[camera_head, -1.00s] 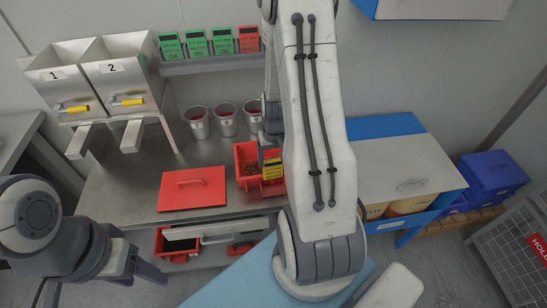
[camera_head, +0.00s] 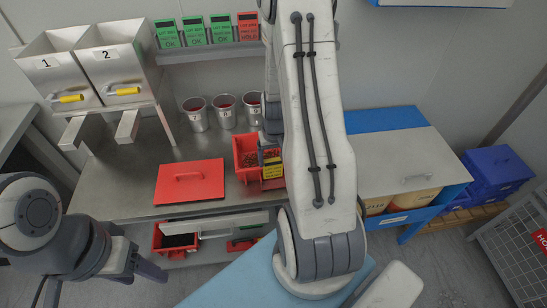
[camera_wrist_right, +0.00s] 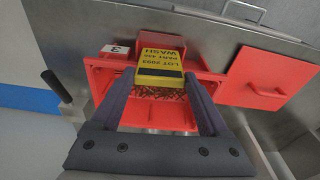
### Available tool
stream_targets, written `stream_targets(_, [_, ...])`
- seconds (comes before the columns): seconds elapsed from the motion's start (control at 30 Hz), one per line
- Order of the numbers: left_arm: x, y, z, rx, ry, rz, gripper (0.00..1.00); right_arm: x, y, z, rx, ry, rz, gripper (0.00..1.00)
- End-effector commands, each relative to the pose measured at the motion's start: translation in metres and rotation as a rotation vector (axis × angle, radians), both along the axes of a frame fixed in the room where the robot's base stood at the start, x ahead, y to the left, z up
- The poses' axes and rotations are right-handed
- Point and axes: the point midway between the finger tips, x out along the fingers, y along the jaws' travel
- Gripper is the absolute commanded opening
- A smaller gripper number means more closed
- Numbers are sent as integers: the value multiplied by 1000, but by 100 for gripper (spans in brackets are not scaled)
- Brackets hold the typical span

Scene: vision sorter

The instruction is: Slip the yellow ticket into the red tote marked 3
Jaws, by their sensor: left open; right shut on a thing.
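The yellow ticket (camera_head: 272,167), with dark lettering and a black band, is held upright between the fingertips of my right gripper (camera_wrist_right: 160,82). It also shows in the right wrist view (camera_wrist_right: 160,66). It is at the red tote (camera_head: 245,146), over its right part in the head view. The tote (camera_wrist_right: 100,80) carries a white label with a 3 in the wrist view and holds small reddish-brown pieces. I cannot tell whether the ticket touches the tote. My left gripper (camera_head: 150,269) is low at the left, away from the tote; its fingers show only partly.
A red lid (camera_head: 190,184) with a handle lies left of the tote on the steel bench (camera_head: 125,184). Several metal cups (camera_head: 197,116) stand behind. Bins marked 1 (camera_head: 50,80) and 2 (camera_head: 112,70) are at the back left. A partly open drawer (camera_head: 215,224) is below.

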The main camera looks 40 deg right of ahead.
Motion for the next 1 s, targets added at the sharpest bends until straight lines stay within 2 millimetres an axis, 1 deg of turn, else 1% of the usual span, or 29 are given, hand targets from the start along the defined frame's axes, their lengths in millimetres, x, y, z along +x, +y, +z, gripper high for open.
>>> stream_targets(0.37, [0,0,1,0,0,0,58,0,0,1,1,2,0,39])
stream_targets(1.0, [0,0,17,0,0,0,58,-4,2,2,19,41,2,39])
